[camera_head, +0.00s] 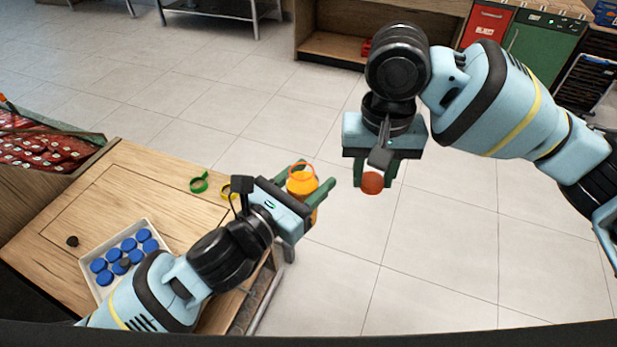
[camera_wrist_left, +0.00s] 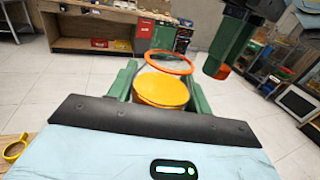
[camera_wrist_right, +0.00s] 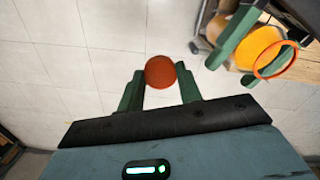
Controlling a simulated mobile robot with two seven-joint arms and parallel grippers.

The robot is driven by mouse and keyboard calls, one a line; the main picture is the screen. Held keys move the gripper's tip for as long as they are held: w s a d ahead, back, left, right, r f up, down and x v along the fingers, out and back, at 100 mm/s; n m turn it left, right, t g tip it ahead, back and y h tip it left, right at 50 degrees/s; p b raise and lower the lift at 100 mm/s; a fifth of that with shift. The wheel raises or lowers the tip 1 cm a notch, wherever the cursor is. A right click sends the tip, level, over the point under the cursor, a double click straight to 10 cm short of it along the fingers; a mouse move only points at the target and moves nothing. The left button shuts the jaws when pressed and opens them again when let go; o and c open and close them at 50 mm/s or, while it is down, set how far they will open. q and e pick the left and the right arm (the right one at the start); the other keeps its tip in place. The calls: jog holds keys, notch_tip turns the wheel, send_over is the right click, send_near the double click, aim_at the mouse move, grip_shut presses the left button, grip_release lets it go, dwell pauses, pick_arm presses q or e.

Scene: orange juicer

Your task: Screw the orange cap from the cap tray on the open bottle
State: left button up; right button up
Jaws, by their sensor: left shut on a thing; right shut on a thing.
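My left gripper (camera_head: 313,178) is shut on an orange bottle (camera_head: 308,196), held beyond the table's right edge. The bottle also shows between the fingers in the left wrist view (camera_wrist_left: 161,90). An orange ring (camera_wrist_left: 169,62) shows at the bottle's top end; I cannot tell whether it is part of the bottle. My right gripper (camera_head: 374,182) points down, shut on a red-orange cap (camera_head: 372,183), which also shows between its fingertips in the right wrist view (camera_wrist_right: 160,72). The cap is to the right of the bottle and apart from it. The cap tray (camera_head: 86,266) holds several blue caps.
The wooden table (camera_head: 150,185) carries a green ring (camera_head: 199,182), a yellow ring (camera_head: 225,190) and a small dark round thing (camera_head: 72,241). A crate of red packets (camera_head: 40,145) is at the far left. Open tiled floor lies below both grippers.

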notch_tip(320, 180, up, 11)
jog(key=m, duration=0.1)
send_over(302, 165)
jog(key=shift+r, duration=0.2)
jog(key=shift+f, duration=0.15)
jog(key=shift+f, duration=1.85)
jog(key=shift+f, duration=0.1)
jog(key=shift+f, duration=0.8)
jog(key=shift+f, duration=0.55)
jog(key=shift+m, duration=0.3)
